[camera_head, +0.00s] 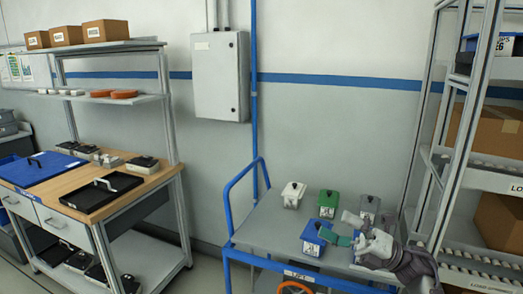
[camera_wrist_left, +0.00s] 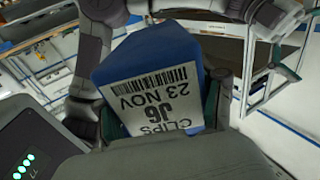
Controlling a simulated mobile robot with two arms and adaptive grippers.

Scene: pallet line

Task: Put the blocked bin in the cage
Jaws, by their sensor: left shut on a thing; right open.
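In the left wrist view, my left gripper (camera_wrist_left: 160,122) is shut on a blue bin (camera_wrist_left: 133,58). Its white label reads "CLIPS J6 23 NOV" and appears upside down. This gripper does not show in the head view. In the head view, my right gripper (camera_head: 343,228) is open over the cart (camera_head: 270,228), close to another blue bin (camera_head: 311,240). I cannot tell whether they touch. A white bin (camera_head: 292,194), a green bin (camera_head: 328,203) and a grey bin (camera_head: 368,207) stand behind on the cart. I cannot make out a cage or tell which bin is blocked.
A roller rack (camera_head: 455,165) with cartons (camera_head: 494,131) stands at the right. A workbench (camera_head: 148,182) with a blue lid (camera_head: 40,168) and a black tray (camera_head: 100,192) stands at the left. The cart's left part is clear. A grey cabinet (camera_head: 220,75) hangs on the wall.

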